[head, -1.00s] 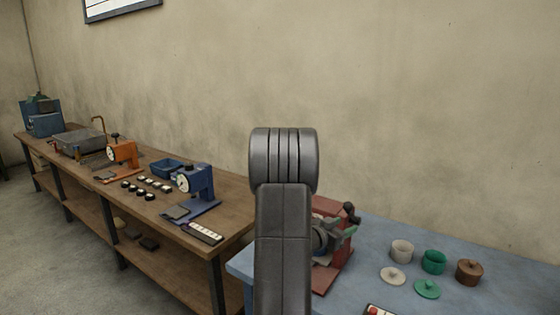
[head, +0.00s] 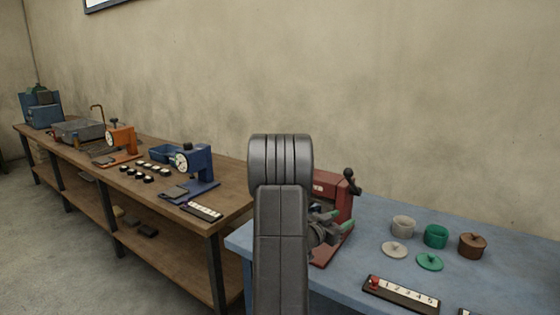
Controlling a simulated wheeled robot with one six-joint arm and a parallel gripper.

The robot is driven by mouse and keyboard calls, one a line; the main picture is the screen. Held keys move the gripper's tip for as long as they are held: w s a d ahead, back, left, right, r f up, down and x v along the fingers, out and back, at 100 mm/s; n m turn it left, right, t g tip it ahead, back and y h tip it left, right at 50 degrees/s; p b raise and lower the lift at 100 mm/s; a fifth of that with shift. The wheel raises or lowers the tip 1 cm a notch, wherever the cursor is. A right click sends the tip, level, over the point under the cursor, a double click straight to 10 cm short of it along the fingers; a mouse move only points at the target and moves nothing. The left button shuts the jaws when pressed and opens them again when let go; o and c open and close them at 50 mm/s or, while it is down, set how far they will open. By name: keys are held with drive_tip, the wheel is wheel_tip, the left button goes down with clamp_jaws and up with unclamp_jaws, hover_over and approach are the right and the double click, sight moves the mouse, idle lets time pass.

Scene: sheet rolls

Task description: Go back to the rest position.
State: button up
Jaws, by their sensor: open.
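My gripper (head: 330,223) shows just right of my dark grey arm, which stands upright in the middle of the head view. Its two fingers with green pads are apart, and I see nothing between them. The wrist behind them is partly hidden by the arm. The gripper appears in front of a red machine (head: 337,186) with a black knob, standing at the left end of the blue table (head: 375,215). Whether the gripper touches the machine cannot be told. The machine's left side is hidden by my arm.
On the blue table are a pale pot (head: 403,228), a green pot (head: 436,237), a brown lidded pot (head: 472,246), two loose lids and a numbered strip (head: 400,293). A wooden bench (head: 225,205) at left holds a blue gauge machine (head: 197,166) and an orange one (head: 122,140).

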drive_tip(key=v, duration=0.6)
drive_tip(key=shift+s+a, duration=0.25)
drive_tip(key=shift+a, duration=0.05)
drive_tip(key=shift+s+d, duration=0.1)
